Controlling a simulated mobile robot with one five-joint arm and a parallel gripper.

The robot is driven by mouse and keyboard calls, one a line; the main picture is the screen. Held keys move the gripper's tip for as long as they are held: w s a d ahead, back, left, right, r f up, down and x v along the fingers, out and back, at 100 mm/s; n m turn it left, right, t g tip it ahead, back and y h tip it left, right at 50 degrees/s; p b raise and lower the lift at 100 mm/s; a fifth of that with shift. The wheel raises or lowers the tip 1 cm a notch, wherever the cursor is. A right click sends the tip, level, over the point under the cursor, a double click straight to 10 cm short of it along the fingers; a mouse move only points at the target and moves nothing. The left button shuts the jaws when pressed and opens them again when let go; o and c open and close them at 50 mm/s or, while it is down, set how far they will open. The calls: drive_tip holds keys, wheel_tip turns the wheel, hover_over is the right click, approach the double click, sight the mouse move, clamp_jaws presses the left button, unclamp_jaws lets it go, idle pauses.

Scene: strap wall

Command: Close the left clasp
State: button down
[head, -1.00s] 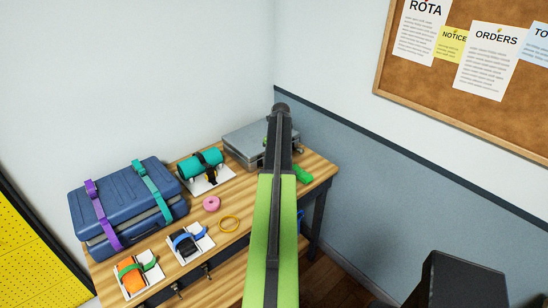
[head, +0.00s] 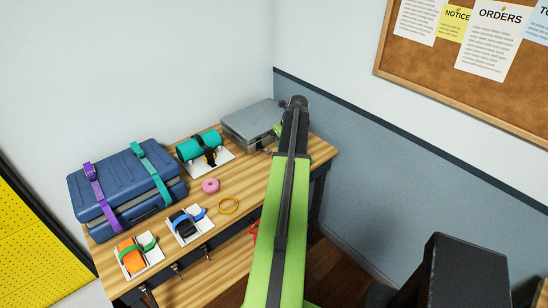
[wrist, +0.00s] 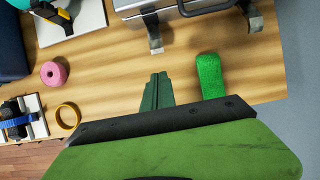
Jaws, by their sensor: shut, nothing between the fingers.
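The grey metal case (head: 252,122) sits at the back right of the bench; its front edge and dark handle show at the top of the wrist view (wrist: 185,12). The left clasp (wrist: 154,35) is a metal tab sticking out from the front edge, and looks swung open. The right clasp (wrist: 252,18) sticks out likewise, right of the handle. My gripper (wrist: 158,78) is shut and empty, its dark green fingers pointing at the case just short of the left clasp, with a small gap visible. In the head view my arm hides the gripper's tip.
A pink roll (wrist: 54,73) and a yellow ring (wrist: 68,115) lie to the left. A blue suitcase (head: 115,180) and strap stands fill the bench's left. The wall (head: 380,160) is close on the right.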

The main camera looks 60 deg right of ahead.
sight(264, 150)
idle(0.3)
drive_tip(key=b+x, duration=0.9)
drive_tip(key=x, duration=0.1)
drive_tip(key=shift+w, duration=0.15)
drive_tip(key=shift+r, duration=0.2)
